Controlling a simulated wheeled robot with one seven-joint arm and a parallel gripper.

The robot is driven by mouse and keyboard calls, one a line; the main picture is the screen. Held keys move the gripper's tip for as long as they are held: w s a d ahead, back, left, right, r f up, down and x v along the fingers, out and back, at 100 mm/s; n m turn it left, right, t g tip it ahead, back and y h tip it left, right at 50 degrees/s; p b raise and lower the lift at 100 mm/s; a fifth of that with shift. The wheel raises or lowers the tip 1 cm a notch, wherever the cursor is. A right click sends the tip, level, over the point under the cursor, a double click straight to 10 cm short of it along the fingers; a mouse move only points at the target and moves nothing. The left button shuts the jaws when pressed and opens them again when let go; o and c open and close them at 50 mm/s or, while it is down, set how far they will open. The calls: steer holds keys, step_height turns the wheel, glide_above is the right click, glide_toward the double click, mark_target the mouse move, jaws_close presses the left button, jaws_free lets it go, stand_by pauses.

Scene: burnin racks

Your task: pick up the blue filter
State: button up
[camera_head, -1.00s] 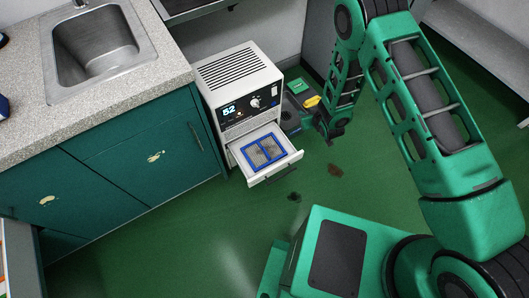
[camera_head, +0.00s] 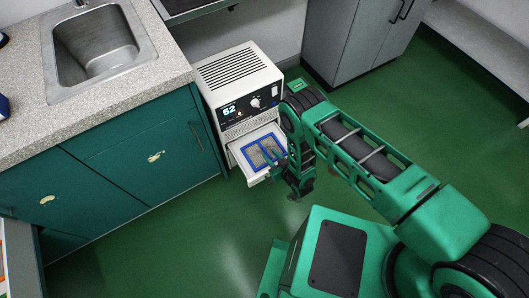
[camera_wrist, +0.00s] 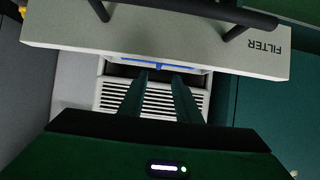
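The blue filter (camera_head: 262,150) is a blue rectangular frame with grey mesh. It lies in the pulled-out white drawer (camera_head: 237,152) of the white machine (camera_head: 238,80). In the wrist view a blue strip of the filter (camera_wrist: 158,64) shows past the drawer front (camera_wrist: 200,48), which is marked FILTER. My gripper (camera_wrist: 160,78) is open, its two fingers apart with nothing seen held between them. In the head view my gripper (camera_head: 277,157) is at the right side of the drawer, partly covering the filter's right edge. Contact cannot be told.
The dark handle bar (camera_wrist: 180,10) crosses the top of the wrist view. A green cabinet (camera_head: 130,170) with a sink stands left of the machine. A grey cabinet (camera_head: 355,45) stands behind my arm. The green floor (camera_head: 170,245) in front is clear.

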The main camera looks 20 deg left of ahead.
mark_target(265, 150)
steer(key=shift+x, duration=3.25)
steer(key=shift+w+d+f, duration=0.1)
steer(key=shift+d+f, duration=0.05)
jaws_close()
